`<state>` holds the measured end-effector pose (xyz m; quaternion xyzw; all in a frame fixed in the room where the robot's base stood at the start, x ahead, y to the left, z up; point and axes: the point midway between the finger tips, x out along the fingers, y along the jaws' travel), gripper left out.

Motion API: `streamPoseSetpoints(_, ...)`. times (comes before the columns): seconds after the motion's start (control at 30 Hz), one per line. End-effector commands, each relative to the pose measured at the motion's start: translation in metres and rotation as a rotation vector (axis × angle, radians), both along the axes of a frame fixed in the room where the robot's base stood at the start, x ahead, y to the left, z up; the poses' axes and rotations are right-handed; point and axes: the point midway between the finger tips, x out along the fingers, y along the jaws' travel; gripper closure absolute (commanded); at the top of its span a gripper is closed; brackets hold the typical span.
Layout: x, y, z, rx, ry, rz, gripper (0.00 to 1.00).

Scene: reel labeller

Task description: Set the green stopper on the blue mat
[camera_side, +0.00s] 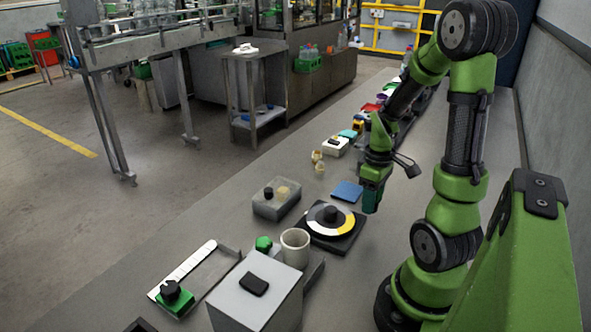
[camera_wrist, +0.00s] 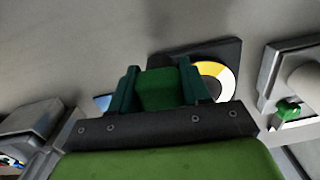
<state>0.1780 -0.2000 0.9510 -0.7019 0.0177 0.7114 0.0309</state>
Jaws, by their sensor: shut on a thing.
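My gripper (camera_side: 372,203) points down just right of the blue mat (camera_side: 347,191) in the side view. In the wrist view my gripper (camera_wrist: 160,84) is shut on a green blocky piece, which I take as the green stopper (camera_wrist: 160,92), held between its two dark green fingers. In the side view the stopper is hard to tell from the fingers. A corner of the blue mat (camera_wrist: 103,102) shows left of the fingers in the wrist view; the rest is hidden by my gripper. The visible part of the mat is bare.
A turntable (camera_side: 331,219) with a yellow, white and black disc stands near the mat. Several small items line the bench behind.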

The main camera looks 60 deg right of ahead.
Motion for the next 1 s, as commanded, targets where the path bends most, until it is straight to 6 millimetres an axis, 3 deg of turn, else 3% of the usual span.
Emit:
streamPoseSetpoints(0.17, 0.013, -0.015, -0.006, -0.019, -0.013, 0.07, 0.83)
streamPoseSetpoints(0.6, 0.088, -0.098, -0.017, -0.019, -0.013, 0.069, 0.83)
streamPoseSetpoints(0.97, 0.109, -0.122, -0.02, -0.019, -0.013, 0.069, 0.83)
streamPoseSetpoints(1.0, 0.107, -0.12, -0.028, -0.016, -0.01, 0.069, 0.83)
